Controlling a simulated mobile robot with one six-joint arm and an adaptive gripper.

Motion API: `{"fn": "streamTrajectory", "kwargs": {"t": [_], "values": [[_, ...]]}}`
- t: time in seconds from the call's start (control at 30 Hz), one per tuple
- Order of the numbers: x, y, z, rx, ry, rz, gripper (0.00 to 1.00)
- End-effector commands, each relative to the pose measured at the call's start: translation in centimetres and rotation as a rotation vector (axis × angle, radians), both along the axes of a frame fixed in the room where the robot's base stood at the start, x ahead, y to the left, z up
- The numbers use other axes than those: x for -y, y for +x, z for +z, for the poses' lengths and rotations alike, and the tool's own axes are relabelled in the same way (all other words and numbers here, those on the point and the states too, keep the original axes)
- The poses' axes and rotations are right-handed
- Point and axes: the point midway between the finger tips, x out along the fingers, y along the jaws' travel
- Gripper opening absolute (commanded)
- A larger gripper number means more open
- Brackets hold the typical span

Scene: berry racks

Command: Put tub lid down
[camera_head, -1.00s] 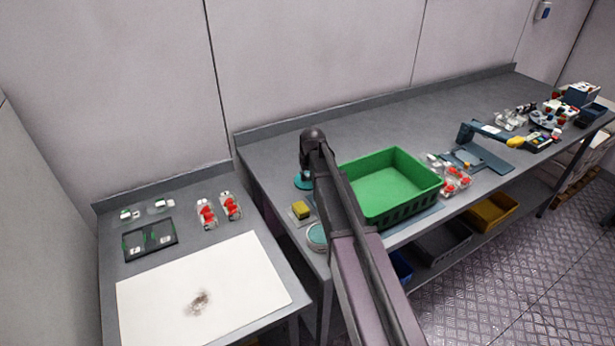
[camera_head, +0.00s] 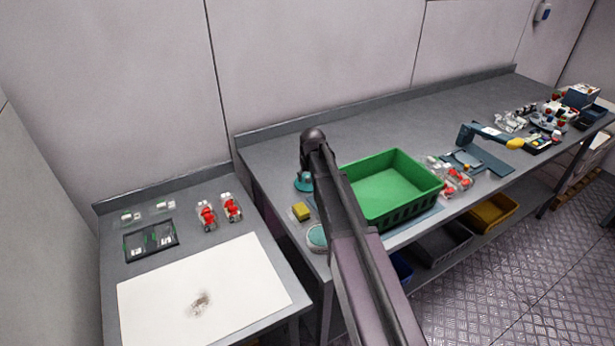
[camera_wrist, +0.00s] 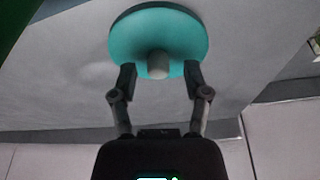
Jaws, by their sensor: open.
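My gripper (camera_wrist: 160,78) is open. Its two dark fingertips are on either side of the knob, with a gap on each side. In the head view the lid (camera_head: 304,187) shows as a small teal patch on the bench, left of my arm, which hides most of my gripper. The round teal tub (camera_head: 317,237) with a pale top stands at the bench's front left corner.
A green crate (camera_head: 400,157) stands just right of my arm. A lower table at left holds a white board (camera_head: 205,290), a dark tray (camera_head: 150,240) and red-filled punnets (camera_head: 207,215). The back of the bench is clear.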

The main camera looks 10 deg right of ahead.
Motion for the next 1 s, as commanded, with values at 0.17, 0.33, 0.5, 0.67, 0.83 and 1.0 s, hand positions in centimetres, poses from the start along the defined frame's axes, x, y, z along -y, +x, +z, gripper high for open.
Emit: {"fn": "streamTrajectory", "kwargs": {"t": [0.17,0.33,0.5,0.67,0.83,1.0], "values": [[0.1,-0.4,1.6,0.0,0.0,0.0,0.61],[0.1,-0.8,3.1,0.0,0.0,0.0,0.61],[0.1,-1.2,4.5,0.0,0.0,0.0,0.61],[0.2,-1.6,5.8,0.0,0.0,0.0,0.61],[0.3,-1.9,7.2,0.0,0.0,-0.001,0.61],[0.3,-2.3,8.7,0.0,0.0,-0.001,0.61]]}}
